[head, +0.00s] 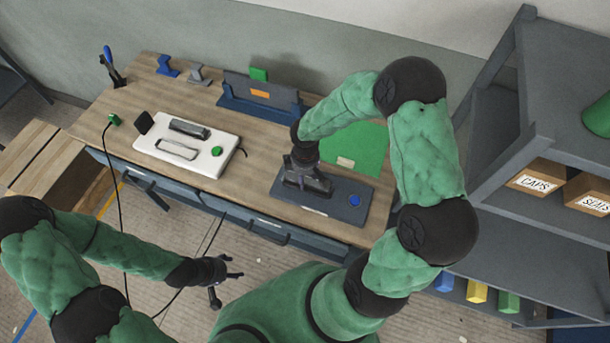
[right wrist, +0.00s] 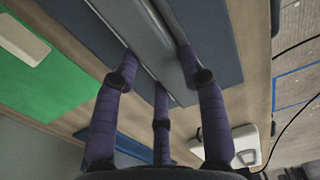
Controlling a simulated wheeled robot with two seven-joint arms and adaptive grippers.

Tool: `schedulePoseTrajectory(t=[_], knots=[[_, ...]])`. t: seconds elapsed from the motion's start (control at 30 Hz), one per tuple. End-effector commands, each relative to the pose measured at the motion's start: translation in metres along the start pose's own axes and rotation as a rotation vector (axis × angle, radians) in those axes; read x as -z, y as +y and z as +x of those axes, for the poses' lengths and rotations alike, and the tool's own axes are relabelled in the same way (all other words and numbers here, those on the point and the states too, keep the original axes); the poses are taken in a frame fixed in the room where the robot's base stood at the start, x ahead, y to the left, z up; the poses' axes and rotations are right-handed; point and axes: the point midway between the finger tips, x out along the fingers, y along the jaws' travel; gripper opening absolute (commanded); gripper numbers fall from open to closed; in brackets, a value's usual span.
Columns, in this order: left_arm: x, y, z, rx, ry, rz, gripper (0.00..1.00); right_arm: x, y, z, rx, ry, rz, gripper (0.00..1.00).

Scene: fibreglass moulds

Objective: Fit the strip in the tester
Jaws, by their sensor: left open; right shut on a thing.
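My right gripper (head: 305,182) is over the dark blue plate (head: 345,190) with a round blue button, on the right part of the bench. In the right wrist view my right gripper (right wrist: 159,62) is closed around a long grey strip (right wrist: 150,32), which runs just above or on that plate; I cannot tell whether they touch. The strip's ends are not clear. A white device (head: 205,160) with two long grey fittings and a green button lies further left; which of the two is the tester is not marked. My left gripper (head: 228,273) is open and empty, off the bench's front edge.
A green mat (head: 360,150) lies behind the plate. A dark blue stand (head: 262,103) is at the back, with small blue and grey holders (head: 198,75) to its left. A grey shelf (head: 560,110) with cardboard boxes stands right. Bare wood (head: 255,180) separates device and plate.

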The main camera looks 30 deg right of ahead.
Motion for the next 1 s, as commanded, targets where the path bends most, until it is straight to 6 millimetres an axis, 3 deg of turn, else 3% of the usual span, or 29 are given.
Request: schedulePoseTrajectory(t=[0.27,0.3,0.37,0.4,0.8,1.0], knots=[[0.0,-0.001,0.002,0.0,0.0,0.0,0.59,0.001,0.002,0.001,-0.004,0.003,0.001,0.07],[0.0,-0.001,0.003,0.0,0.0,0.0,0.59,0.001,0.001,0.001,-0.003,0.003,0.001,0.45],[0.0,-0.001,0.002,0.0,0.0,0.0,0.59,0.001,0.001,0.0,-0.003,0.003,0.001,0.62],[0.0,-0.001,0.002,0.0,0.0,0.0,0.59,0.001,0.001,0.0,-0.003,0.003,0.001,0.66],[0.0,0.001,-0.002,0.0,0.0,0.0,0.59,0.001,0.001,-0.003,-0.002,0.002,0.001,0.66],[0.0,0.002,-0.006,0.0,0.0,0.0,0.59,0.001,0.002,-0.033,-0.006,0.005,0.002,0.66]])
